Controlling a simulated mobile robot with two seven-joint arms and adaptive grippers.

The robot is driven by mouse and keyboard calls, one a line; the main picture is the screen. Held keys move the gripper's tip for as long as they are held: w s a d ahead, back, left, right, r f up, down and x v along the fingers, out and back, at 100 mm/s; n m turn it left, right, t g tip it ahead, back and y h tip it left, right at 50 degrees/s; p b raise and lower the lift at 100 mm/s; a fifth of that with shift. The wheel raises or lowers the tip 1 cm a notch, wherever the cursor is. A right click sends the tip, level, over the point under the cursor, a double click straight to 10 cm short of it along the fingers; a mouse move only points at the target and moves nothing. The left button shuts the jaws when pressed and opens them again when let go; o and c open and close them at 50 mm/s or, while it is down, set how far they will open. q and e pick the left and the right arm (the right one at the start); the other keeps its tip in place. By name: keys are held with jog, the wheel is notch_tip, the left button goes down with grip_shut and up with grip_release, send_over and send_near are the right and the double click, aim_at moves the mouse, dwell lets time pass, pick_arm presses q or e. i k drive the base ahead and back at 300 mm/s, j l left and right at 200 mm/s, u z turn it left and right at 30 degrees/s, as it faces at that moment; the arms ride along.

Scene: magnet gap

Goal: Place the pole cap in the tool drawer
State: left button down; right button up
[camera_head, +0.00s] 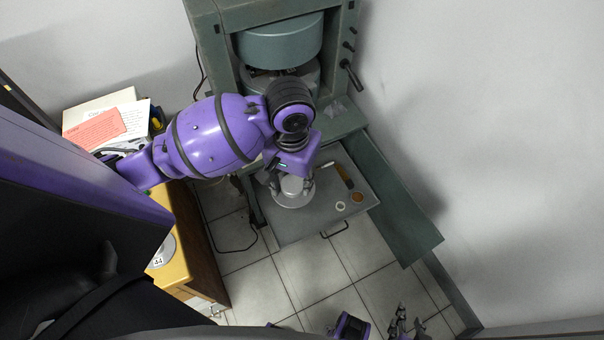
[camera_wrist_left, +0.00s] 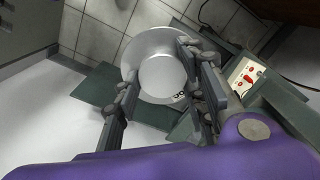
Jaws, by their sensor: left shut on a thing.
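The pole cap (camera_head: 291,198) is a pale metal piece with a round boss on a wider flange. It also shows in the left wrist view (camera_wrist_left: 163,78), between the fingers. My left gripper (camera_head: 290,186) is shut on it, with dark fingers on both sides of the boss. In the head view the cap overlaps the left part of the open grey tool drawer (camera_head: 318,208). I cannot tell whether it touches the drawer floor. My right gripper (camera_head: 404,324) is at the bottom edge, partly cut off, away from the drawer.
The green magnet frame (camera_head: 221,50) stands behind. A wooden cabinet (camera_head: 205,245) is left, with papers (camera_head: 100,125) behind it. Tiled floor (camera_head: 310,270) lies clear in front.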

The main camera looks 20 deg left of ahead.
aim_at(287, 225)
jog(key=i+u, duration=0.3)
jog(key=i, duration=0.15)
jog(key=i+l+u, duration=0.15)
jog(key=i+u, duration=0.25)
jog(key=u, duration=0.95)
